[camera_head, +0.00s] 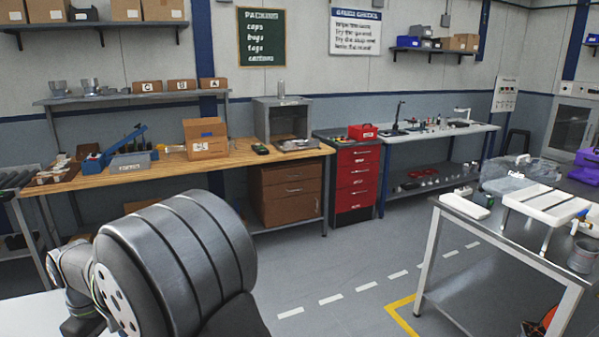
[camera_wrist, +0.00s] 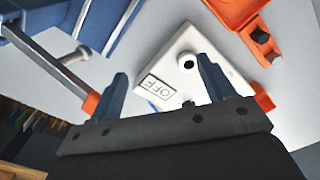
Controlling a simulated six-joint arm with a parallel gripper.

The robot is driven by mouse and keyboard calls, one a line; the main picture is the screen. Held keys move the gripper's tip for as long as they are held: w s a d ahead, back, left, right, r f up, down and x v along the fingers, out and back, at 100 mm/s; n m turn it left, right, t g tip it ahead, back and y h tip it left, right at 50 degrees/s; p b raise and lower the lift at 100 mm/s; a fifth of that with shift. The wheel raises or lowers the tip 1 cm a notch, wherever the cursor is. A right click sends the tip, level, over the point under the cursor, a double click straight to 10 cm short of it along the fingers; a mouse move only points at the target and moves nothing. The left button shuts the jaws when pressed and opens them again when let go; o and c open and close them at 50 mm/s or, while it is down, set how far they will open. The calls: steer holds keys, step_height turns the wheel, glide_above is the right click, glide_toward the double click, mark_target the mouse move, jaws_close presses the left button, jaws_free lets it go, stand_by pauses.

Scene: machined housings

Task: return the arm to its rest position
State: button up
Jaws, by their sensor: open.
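My gripper (camera_wrist: 162,80) shows in the wrist view with its two dark blue-grey fingers apart and nothing between them. In the head view a bulky dark grey section of my arm fills the lower left. My gripper is not visible in that view.
In the wrist view, an orange part (camera_wrist: 240,12) lies upper right and blue rails (camera_wrist: 60,15) upper left. In the head view, a wooden bench (camera_head: 180,174) runs along the wall beside a red drawer cabinet (camera_head: 357,180). A table (camera_head: 510,239) with white trays (camera_head: 545,202) stands right. Floor between is clear.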

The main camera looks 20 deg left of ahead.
steer(key=shift+s+a+f, duration=0.6)
steer(key=shift+s+a, duration=0.05)
steer(key=shift+s, duration=0.1)
steer(key=shift+s+a+f, duration=0.6)
steer(key=shift+s, duration=0.15)
steer(key=o, duration=0.6)
steer(key=shift+c, duration=0.2)
